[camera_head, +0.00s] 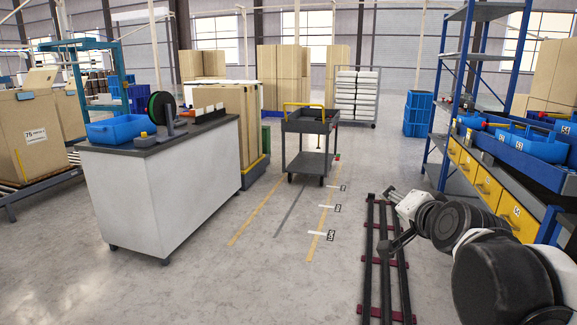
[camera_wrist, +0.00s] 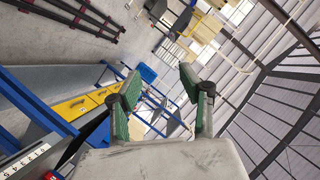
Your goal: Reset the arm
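My arm (camera_head: 470,230) reaches from the lower right of the head view toward the middle, low beside the blue shelving. Its far end is small there, and the finger opening is hard to make out. In the wrist view my gripper (camera_wrist: 160,72) shows two green-padded fingers spread wide apart, with nothing between them. The wrist view is tilted, with the shelving on the left and the roof on the right.
Blue shelving (camera_head: 437,112) with blue bins (camera_head: 528,141) and yellow drawers (camera_head: 489,187) stands close to my arm. Dark floor rails (camera_head: 387,265) run below it. A white workbench (camera_head: 165,195) stands left, a grey cart (camera_head: 310,160) behind. Floor between workbench and rails is clear.

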